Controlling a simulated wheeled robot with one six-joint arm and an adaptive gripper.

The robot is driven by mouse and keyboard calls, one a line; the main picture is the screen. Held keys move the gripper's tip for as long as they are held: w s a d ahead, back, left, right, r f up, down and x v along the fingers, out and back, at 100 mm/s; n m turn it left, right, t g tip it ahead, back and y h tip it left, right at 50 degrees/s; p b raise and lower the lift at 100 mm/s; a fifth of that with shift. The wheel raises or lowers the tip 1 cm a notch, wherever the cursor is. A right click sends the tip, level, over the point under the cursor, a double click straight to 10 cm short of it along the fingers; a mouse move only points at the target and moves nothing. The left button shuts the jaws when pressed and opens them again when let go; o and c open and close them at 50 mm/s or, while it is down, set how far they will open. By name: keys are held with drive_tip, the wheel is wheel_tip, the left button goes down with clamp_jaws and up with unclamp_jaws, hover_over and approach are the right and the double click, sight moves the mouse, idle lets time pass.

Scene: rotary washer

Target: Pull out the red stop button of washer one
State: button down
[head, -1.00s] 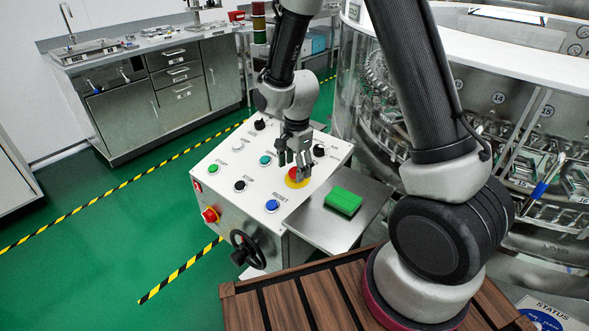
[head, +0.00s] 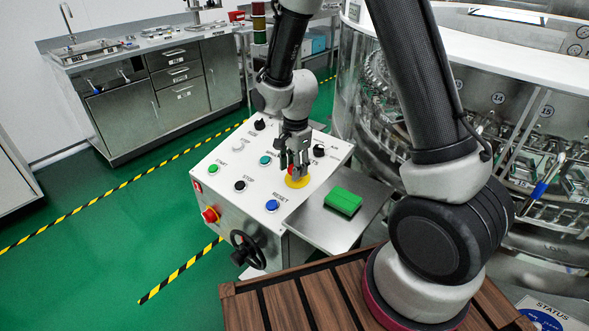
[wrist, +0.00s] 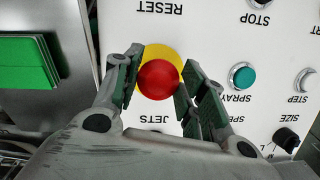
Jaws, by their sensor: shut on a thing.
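The red stop button (wrist: 159,80) sits on a yellow round base (wrist: 163,53) on the white control panel (head: 225,190). In the head view the yellow base (head: 297,181) shows below my gripper (head: 295,165), and the fingers hide most of the red cap. In the wrist view my gripper (wrist: 160,84) has one finger on each side of the red cap. Its fingers are shut on the red button, though a thin gap seems to show at the right finger in the wrist view. The panel hides nothing of the cap there.
A green block (head: 343,201) lies on the steel side shelf (head: 318,224), right of the panel. A blue button (head: 272,205), a black button (head: 240,186) and a teal button (head: 265,160) are near the fingers. The glass-walled washer (head: 480,130) stands at right.

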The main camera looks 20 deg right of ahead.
drive_tip(key=shift+r, duration=0.2)
drive_tip(key=c, duration=0.8)
unclamp_jaws()
drive_tip(key=r, duration=1.2)
drive_tip(key=shift+s+d, duration=0.1)
drive_tip(key=shift+s, duration=0.25)
